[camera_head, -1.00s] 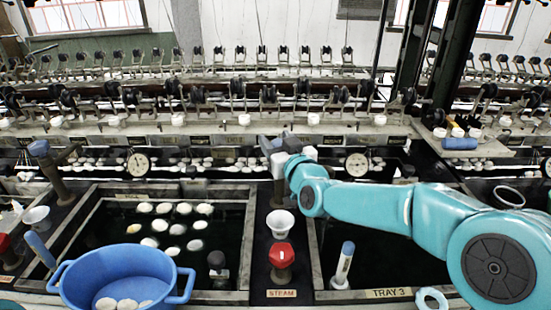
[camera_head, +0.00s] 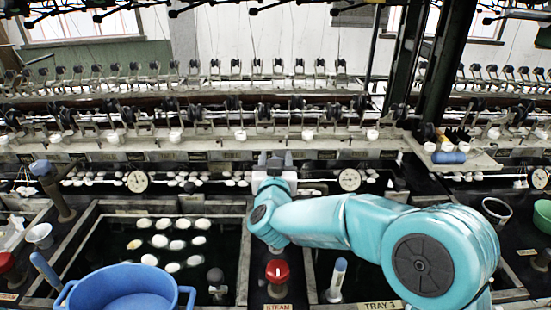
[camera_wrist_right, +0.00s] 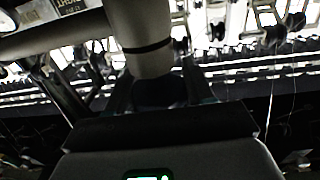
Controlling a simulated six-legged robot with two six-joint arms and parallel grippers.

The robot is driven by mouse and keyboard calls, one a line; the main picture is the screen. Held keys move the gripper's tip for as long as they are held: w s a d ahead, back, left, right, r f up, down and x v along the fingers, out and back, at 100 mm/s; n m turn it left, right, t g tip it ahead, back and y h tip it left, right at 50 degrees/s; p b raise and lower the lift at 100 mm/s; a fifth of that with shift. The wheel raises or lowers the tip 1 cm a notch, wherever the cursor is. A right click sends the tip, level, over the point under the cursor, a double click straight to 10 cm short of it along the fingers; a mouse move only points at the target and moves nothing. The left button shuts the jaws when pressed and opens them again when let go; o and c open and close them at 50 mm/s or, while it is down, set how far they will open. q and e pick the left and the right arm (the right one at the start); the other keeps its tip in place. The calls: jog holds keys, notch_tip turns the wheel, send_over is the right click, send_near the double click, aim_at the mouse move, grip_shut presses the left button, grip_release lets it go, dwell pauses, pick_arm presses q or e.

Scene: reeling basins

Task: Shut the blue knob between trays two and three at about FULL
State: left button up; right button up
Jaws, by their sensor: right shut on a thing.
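My right gripper (camera_head: 275,165) is at the back end of the strip between the middle tray and tray 3. In the head view the gripper and wrist cover the blue knob. In the right wrist view a dark, faintly blue knob (camera_wrist_right: 160,92) sits between the fingers (camera_wrist_right: 158,95), under a thick pipe (camera_wrist_right: 140,35) with a black band. The fingers are shut on it. How far it is turned cannot be read. My left gripper is out of view.
A red steam knob (camera_head: 277,271) stands in front on the same strip. A blue basin (camera_head: 125,285) is at the front left. Pale cocoons (camera_head: 176,245) float in the middle tray. A blue-capped post (camera_head: 42,168) stands at left. A dial gauge (camera_head: 349,179) is right of my gripper.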

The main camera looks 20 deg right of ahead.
jog(key=o, duration=1)
jog(key=shift+r, duration=0.1)
jog(key=shift+c, duration=0.2)
jog(key=shift+s+a, duration=0.1)
jog(key=shift+s, duration=0.05)
jog(key=v, duration=0.7)
jog(key=shift+b, duration=0.4)
jog(key=shift+s, duration=0.15)
